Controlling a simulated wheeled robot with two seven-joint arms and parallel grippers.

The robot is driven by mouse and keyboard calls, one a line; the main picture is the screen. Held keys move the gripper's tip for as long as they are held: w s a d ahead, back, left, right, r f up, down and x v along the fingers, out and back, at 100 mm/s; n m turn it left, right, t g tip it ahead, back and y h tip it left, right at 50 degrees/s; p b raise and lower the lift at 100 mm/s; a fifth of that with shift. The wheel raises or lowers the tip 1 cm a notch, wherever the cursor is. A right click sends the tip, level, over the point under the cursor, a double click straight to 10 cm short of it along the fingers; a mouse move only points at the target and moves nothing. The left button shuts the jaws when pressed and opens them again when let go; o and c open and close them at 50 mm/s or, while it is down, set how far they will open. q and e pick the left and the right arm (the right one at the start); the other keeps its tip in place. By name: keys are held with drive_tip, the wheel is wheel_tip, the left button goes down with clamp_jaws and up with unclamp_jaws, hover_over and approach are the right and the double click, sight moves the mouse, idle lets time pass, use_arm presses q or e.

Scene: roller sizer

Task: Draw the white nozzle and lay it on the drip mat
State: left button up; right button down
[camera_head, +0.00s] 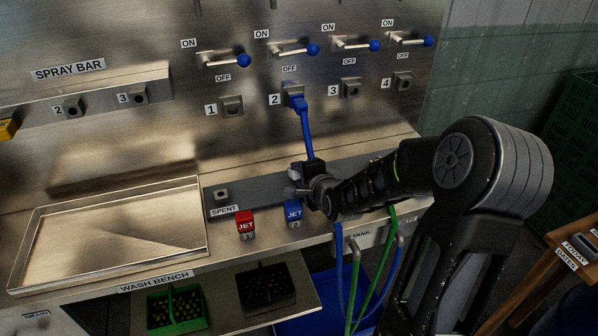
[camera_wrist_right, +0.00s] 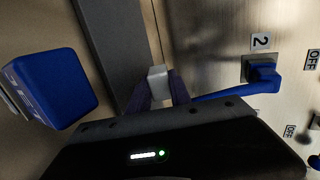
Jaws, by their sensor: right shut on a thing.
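The white nozzle (camera_wrist_right: 157,77) shows in the wrist view as a small pale block between the fingertips of my right gripper (camera_wrist_right: 160,92). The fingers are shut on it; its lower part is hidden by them. In the head view my right gripper (camera_head: 305,180) is over the bench, just behind the blue JET 2 block; the nozzle is hard to make out there. My left gripper is out of view.
A red JET 1 block (camera_head: 245,224) and a blue JET 2 block (camera_head: 293,212) stand at the bench front. A square socket (camera_head: 222,195) sits by the SPENT label. A blue hose (camera_head: 307,130) hangs from outlet 2. A shallow metal tray (camera_head: 200,215) is at left.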

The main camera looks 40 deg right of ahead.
drive_tip(key=shift+f, duration=0.15)
drive_tip(key=c, duration=1.1)
unclamp_jaws()
drive_tip(key=shift+s, duration=0.1)
drive_tip(key=v, duration=0.7)
drive_tip(key=shift+s+r, duration=0.25)
